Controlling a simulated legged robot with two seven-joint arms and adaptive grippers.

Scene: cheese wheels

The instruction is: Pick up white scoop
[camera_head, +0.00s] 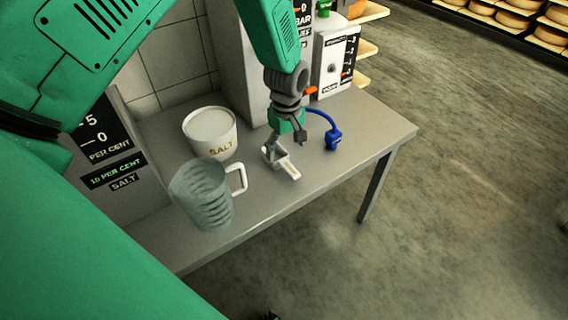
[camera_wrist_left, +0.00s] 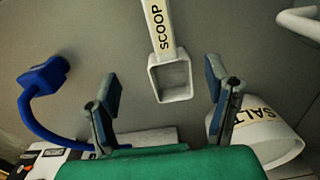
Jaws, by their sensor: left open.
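The white scoop (camera_head: 288,168) lies on the grey table, its handle pointing toward the front edge. In the left wrist view the scoop (camera_wrist_left: 161,45) shows the word SCOOP on its handle, with its square bowl nearest my gripper. My left gripper (camera_head: 286,143) is above the scoop's bowl end, partly hiding it in the head view. In the wrist view the left gripper's fingers (camera_wrist_left: 165,98) are spread wide on either side of the bowl, apart from it. My right gripper is not in view.
A white SALT tub (camera_head: 211,133) and a clear jug (camera_head: 205,195) with a white handle stand left of the scoop. A blue hooked item (camera_head: 333,138) is to the right. The table (camera_head: 375,130) is clear at its right end.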

